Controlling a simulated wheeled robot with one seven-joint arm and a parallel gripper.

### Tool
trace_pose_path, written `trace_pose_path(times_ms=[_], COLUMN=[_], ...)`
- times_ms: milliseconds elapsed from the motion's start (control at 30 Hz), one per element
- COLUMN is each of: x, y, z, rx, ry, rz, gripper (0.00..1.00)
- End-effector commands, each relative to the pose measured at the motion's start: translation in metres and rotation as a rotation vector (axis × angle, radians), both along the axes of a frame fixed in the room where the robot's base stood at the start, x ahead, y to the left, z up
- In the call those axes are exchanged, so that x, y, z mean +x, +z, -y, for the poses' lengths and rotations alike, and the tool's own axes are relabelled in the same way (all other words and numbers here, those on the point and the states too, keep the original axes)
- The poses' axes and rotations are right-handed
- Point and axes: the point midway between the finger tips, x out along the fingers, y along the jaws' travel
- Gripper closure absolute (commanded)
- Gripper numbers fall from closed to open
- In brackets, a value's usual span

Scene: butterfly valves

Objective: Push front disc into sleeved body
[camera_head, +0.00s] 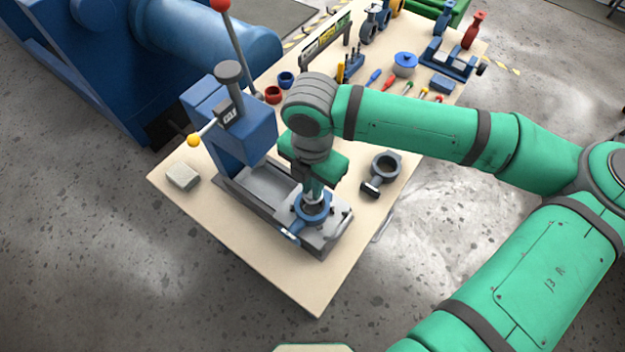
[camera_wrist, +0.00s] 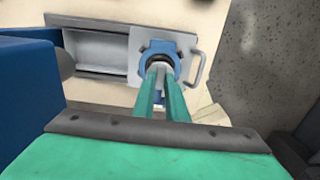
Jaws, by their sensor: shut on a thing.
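The blue valve body (camera_head: 298,207) sits on the grey sliding plate of a blue press, its round opening facing up with a dark sleeve inside; it also shows in the wrist view (camera_wrist: 184,41). My gripper (camera_head: 313,190) points down over its opening. In the wrist view my gripper (camera_wrist: 163,72) has its two green fingers shut on a small light grey piece at the opening, which seems to be the disc (camera_wrist: 164,66). My fingers hide most of it, so I cannot tell how deep it sits.
The blue press (camera_head: 232,125), with a red-knobbed lever, stands just left of my gripper. A grey ring-shaped body (camera_head: 386,165) lies on the table to the right. A grey block (camera_head: 183,176) lies at the left edge. Tools and valve parts fill the back; the front corner is clear.

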Motion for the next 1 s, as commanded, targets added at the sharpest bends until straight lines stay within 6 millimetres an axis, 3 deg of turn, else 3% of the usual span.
trace_pose_path(times_ms=[500,1000], x=[0.000,0.000], y=[-0.033,-0.039], z=[0.000,0.000], rx=[0.002,0.001], ry=[0.000,0.000], rz=[-0.001,0.001], gripper=[1.00,1.00])
